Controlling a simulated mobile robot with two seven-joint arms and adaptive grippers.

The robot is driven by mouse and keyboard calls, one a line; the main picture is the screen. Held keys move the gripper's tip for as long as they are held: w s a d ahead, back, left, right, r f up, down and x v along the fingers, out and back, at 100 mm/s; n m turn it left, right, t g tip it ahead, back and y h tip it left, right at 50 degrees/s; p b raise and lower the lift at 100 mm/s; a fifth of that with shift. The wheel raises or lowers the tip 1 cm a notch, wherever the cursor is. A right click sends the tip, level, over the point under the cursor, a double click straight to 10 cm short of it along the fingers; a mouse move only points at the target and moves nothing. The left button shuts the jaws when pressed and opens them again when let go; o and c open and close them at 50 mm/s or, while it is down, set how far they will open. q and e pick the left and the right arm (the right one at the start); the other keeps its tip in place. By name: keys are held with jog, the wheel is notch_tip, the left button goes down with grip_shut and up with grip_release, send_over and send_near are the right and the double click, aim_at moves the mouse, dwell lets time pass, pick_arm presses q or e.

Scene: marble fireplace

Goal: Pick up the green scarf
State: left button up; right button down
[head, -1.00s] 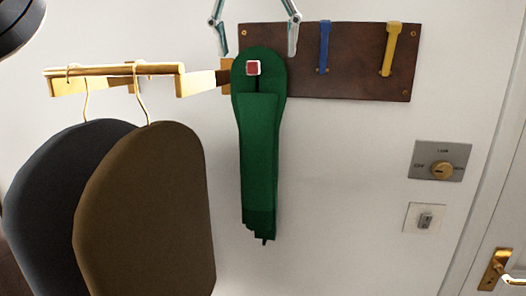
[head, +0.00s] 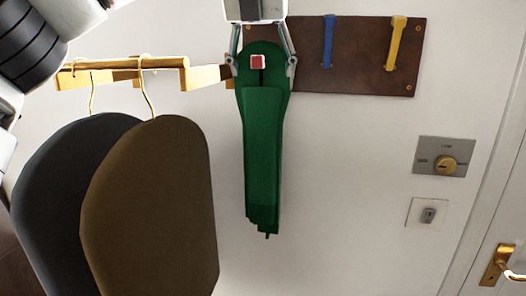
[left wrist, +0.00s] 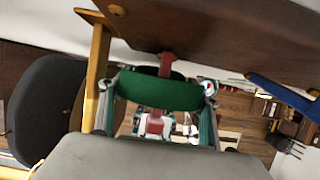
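The green scarf (head: 263,150) hangs from a red hook (head: 257,62) at the left end of the brown wall board (head: 350,60). My left gripper (head: 264,72) has come down from above, with one finger on each side of the scarf's top loop. The fingers are wide apart. In the left wrist view the scarf's top (left wrist: 160,91) lies between the two fingers (left wrist: 160,112), with the red hook (left wrist: 166,64) behind it. I cannot tell whether the fingers touch the cloth. My right gripper is not in view.
A blue hook (head: 328,42) and a yellow hook (head: 396,44) sit to the right on the board. A brass rail (head: 120,66) at left carries a grey garment (head: 45,190) and a brown garment (head: 150,205). A dial plate (head: 443,156) and door handle (head: 497,265) are at right.

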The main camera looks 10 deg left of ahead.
pick_arm(q)
jog(key=c, duration=0.9)
jog(key=shift+r, duration=0.15)
